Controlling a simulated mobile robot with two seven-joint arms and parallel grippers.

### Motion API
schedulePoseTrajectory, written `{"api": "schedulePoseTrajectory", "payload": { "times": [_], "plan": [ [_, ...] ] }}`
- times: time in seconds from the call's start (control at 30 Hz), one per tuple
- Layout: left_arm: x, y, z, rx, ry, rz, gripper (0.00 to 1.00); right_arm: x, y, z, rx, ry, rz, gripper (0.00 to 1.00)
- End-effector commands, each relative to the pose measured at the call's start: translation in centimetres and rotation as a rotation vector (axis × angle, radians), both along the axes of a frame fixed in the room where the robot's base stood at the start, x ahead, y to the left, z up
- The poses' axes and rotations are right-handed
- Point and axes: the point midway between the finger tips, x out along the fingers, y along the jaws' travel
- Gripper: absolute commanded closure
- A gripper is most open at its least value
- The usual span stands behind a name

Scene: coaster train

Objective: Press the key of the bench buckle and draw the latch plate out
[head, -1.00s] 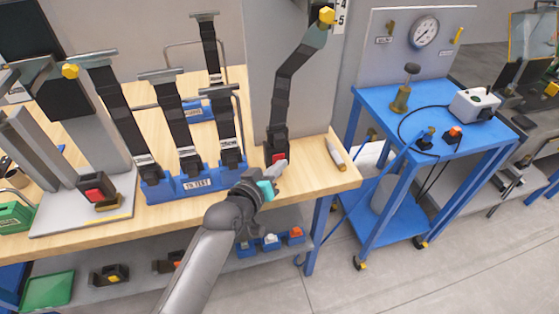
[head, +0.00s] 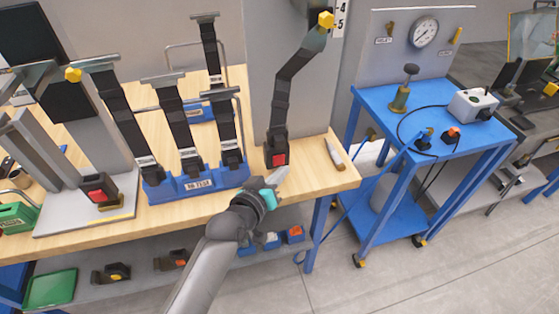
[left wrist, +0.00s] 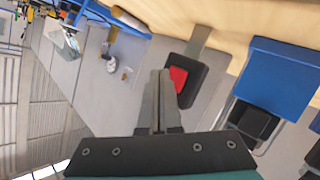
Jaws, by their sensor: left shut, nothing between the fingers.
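A black buckle with a red key (head: 277,158) hangs on a dark strap (head: 285,95) against the grey panel, low over the wooden bench. It also shows in the left wrist view (left wrist: 180,78), with its red key facing the camera. My left gripper (head: 281,171) is shut and empty, its fingertips just below and right of this buckle. In the left wrist view the closed fingers (left wrist: 160,88) overlap the buckle's left edge; I cannot tell whether they touch it. A second black buckle with a red key (head: 97,188) stands on the grey plate at left. My right gripper is out of view.
A blue rack (head: 195,183) holding several straps stands left of the hanging buckle. A small handled tool (head: 334,154) lies near the bench's right end. A blue cart (head: 440,105) with a gauge and cables stands to the right. Bare bench top lies around my left gripper.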

Motion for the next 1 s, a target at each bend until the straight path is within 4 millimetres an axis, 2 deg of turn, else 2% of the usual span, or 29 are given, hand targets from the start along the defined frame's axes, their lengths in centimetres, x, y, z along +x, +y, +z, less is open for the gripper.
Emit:
{"api": "schedulePoseTrajectory", "payload": {
  "times": [0.5, 1.0],
  "plan": [
    [-4.4, -1.4, 0.1, 0.001, 0.002, -0.001, 1.00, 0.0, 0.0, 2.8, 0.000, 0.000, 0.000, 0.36],
    [-4.7, -1.5, 0.0, 0.000, 0.001, 0.000, 1.00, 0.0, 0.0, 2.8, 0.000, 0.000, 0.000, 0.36]
  ]
}}
